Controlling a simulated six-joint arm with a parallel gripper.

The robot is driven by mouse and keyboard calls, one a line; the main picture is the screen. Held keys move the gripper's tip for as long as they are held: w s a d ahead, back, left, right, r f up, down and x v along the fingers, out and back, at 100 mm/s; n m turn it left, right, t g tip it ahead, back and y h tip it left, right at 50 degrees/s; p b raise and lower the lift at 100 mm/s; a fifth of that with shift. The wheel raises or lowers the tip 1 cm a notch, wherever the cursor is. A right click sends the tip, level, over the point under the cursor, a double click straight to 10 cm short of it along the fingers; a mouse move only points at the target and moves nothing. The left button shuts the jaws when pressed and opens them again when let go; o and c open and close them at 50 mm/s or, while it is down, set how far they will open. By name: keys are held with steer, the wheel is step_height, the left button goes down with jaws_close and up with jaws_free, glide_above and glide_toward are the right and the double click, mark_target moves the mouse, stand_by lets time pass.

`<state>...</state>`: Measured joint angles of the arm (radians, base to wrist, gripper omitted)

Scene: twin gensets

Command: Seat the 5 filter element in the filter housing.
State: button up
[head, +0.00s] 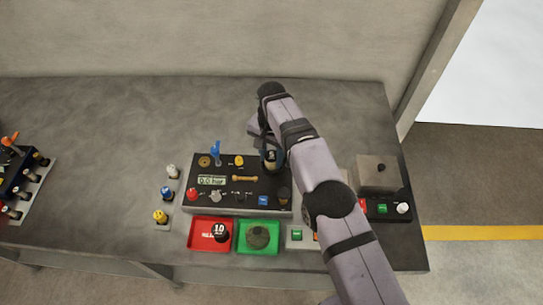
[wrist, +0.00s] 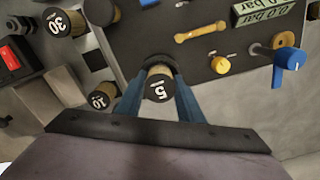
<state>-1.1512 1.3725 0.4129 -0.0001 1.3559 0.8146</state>
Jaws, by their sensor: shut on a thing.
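The 5 filter element (wrist: 159,87) is a tan cylinder with a black cap marked 5. My gripper (wrist: 159,100) is shut on it, with blue fingers on both sides. In the wrist view, a dark round ring (wrist: 158,62) on the panel, apparently the filter housing, shows just behind the element. I cannot tell how deep the element sits in it. In the head view, the element (head: 271,155) shows beside my arm at the panel's back right, and the arm hides part of that area.
The dark panel (head: 225,202) carries a pressure display (head: 211,181), a blue lever (head: 215,150) and a brass bar (head: 244,178). A red tray (head: 198,242) and a green tray (head: 244,246) lie in front. In the wrist view, elements marked 30 (wrist: 57,22) and 10 (wrist: 99,100) stand nearby.

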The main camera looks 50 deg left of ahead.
steer(key=shift+f, duration=0.25)
steer(key=o, duration=1.1)
steer(key=shift+o, duration=0.2)
steer(key=shift+f, duration=0.1)
steer(key=shift+d, duration=0.1)
steer(key=o, duration=0.3)
steer(key=shift+f, duration=0.1)
steer(key=shift+r, duration=0.25)
steer(key=shift+r, duration=0.35)
steer(key=shift+r+p, duration=2.3)
steer(key=shift+r, duration=0.85)
